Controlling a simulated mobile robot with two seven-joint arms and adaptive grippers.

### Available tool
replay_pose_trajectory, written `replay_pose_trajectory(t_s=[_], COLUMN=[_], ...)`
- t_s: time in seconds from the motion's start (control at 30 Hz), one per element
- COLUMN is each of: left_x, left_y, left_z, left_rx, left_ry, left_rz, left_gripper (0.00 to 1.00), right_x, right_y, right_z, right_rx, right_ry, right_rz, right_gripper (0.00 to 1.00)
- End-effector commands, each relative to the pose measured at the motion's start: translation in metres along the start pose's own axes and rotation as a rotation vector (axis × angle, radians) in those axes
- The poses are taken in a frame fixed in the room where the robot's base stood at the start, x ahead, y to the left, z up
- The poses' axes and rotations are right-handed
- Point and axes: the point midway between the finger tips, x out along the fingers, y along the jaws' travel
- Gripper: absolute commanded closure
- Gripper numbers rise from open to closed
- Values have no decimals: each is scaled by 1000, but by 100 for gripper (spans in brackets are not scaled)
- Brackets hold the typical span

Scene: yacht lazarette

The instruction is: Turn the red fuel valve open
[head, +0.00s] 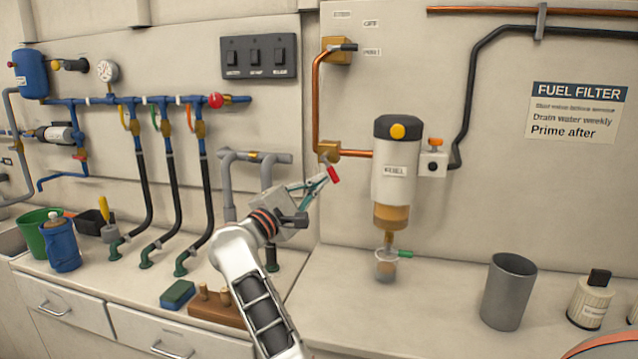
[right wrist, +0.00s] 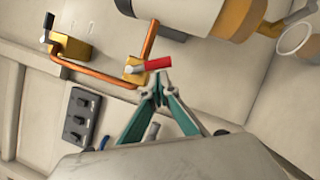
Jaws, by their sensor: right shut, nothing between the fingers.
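The red fuel valve handle (head: 333,174) sits on a brass valve body (head: 327,151) on the copper fuel line, left of the fuel filter (head: 398,165). In the head view the handle slants down to the right. In the right wrist view the red handle (right wrist: 158,64) lies just beyond my fingertips, with the brass body (right wrist: 135,67) to its left. My right gripper (head: 324,181) is shut and empty, its tips at or very near the handle; I cannot tell whether they touch. My left gripper is not in view.
Above is another brass valve (head: 337,50) with a black lever. A grey cup (head: 508,291) and a white bottle (head: 590,300) stand on the right counter. Black hoses (head: 172,185) and a red knob (head: 215,100) are at left.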

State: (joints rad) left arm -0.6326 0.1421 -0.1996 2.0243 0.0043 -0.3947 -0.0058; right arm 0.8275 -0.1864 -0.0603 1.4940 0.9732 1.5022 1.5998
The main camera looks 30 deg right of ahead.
Motion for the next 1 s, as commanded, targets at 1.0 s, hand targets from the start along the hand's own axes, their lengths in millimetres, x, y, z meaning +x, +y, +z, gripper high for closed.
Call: replay_pose_trajectory(t_s=[1.0], left_x=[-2], left_y=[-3], left_z=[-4], left_rx=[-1], left_ry=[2], left_rz=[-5], left_gripper=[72], right_x=[4], right_y=[-6], right_z=[10], right_rx=[-194], right_ry=[-1], right_rz=[92], right_gripper=[100])
